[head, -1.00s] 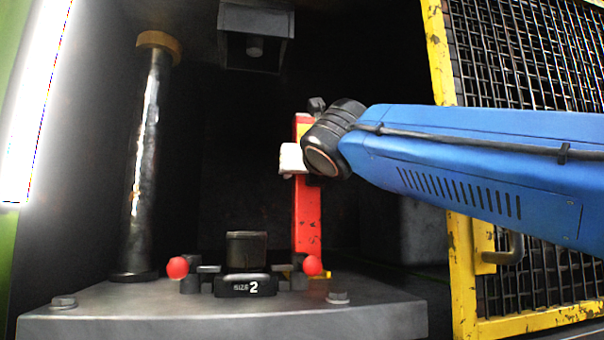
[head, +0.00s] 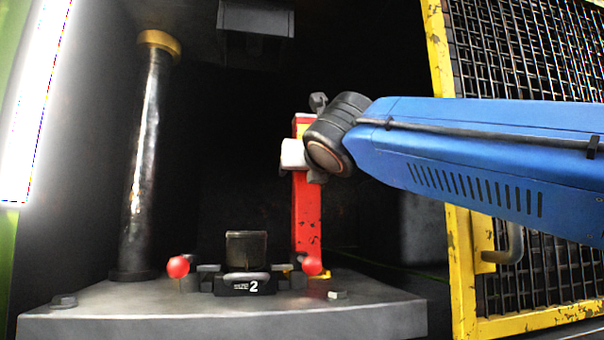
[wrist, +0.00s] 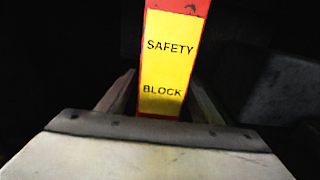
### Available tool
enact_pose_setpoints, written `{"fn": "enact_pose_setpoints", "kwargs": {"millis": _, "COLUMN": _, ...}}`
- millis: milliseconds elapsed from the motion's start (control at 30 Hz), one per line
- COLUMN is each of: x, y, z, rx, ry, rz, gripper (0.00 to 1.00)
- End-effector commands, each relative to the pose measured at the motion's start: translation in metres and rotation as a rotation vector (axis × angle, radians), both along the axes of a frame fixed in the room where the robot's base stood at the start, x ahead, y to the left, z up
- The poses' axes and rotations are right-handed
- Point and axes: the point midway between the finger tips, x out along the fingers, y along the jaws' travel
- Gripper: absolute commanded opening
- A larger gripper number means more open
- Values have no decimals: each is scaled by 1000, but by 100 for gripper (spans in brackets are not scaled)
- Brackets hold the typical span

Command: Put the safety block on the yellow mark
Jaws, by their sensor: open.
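The safety block (head: 307,218) is a tall red post standing upright at the right rear of the press bed. Its yellow label reading "SAFETY BLOCK" shows in the wrist view (wrist: 173,62). Yellow paint, seemingly the yellow mark (head: 321,275), shows in small patches near the block's foot; I cannot tell how fully the block covers it. My gripper (head: 300,160) is at the block's upper part. In the wrist view my gripper (wrist: 163,88) is open, with one finger on each side of the block; contact is not clear.
A die marked 2 (head: 250,284) with a dark block (head: 246,247) above it sits on the grey bed (head: 220,321), between two red knobs (head: 178,267). A steel column (head: 142,165) stands left. The press ram (head: 256,30) hangs above. A yellow-framed mesh guard (head: 465,262) stands right.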

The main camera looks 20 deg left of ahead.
Motion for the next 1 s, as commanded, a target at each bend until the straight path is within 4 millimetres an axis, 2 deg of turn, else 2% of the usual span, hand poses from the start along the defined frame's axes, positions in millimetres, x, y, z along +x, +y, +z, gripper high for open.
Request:
{"fn": "enact_pose_setpoints", "kwargs": {"millis": 300, "x": -53, "y": -31, "z": 1, "rx": 2, "ry": -1, "rz": 4, "gripper": 59}}
{"fn": "enact_pose_setpoints", "kwargs": {"millis": 500, "x": -77, "y": -46, "z": 0, "rx": 1, "ry": 1, "rz": 2, "gripper": 59}}
{"fn": "enact_pose_setpoints", "kwargs": {"millis": 700, "x": -88, "y": -54, "z": 0, "rx": 1, "ry": -1, "rz": 1, "gripper": 59}}
{"fn": "enact_pose_setpoints", "kwargs": {"millis": 1000, "x": -89, "y": -54, "z": 0, "rx": 0, "ry": 0, "rz": 0, "gripper": 59}}
